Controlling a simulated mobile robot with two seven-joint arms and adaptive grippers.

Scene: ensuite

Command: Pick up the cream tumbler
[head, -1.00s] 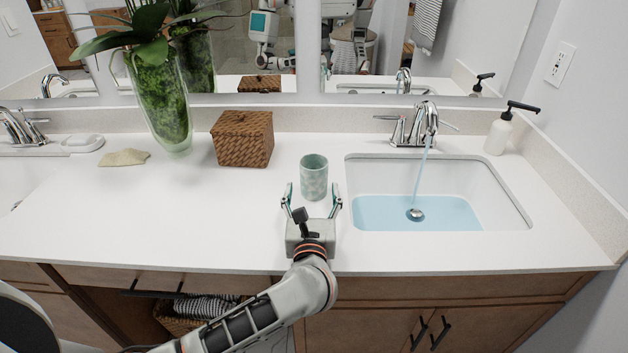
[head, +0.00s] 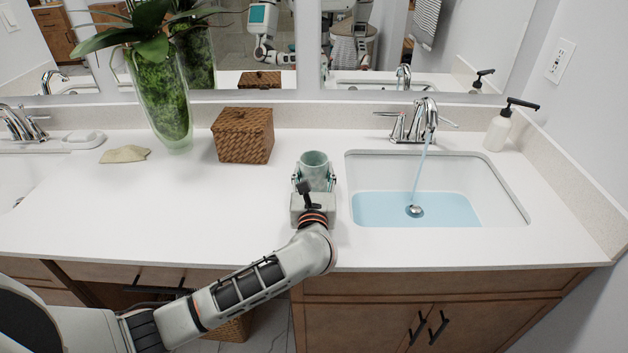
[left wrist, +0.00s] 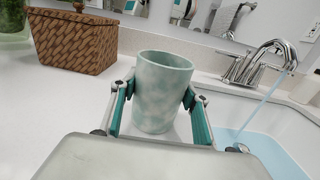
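The tumbler (head: 315,168) is mottled pale green and cream, upright on the white counter just left of the right basin. It also shows large in the left wrist view (left wrist: 162,95), open end up. My left gripper (head: 315,180) reaches it from the front, low over the counter. Its two fingers stand on either side of the tumbler, and in the left wrist view (left wrist: 160,100) the pads appear to press against its sides. The tumbler's lower front is hidden by the gripper in the head view. My right gripper is not in view.
A wicker box (head: 243,136) and a tall glass vase (head: 163,105) with a plant stand left of the tumbler. The right basin (head: 480,180) holds water under a running faucet (head: 424,120). A soap dispenser (head: 497,132) stands far right. The counter's left middle is clear.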

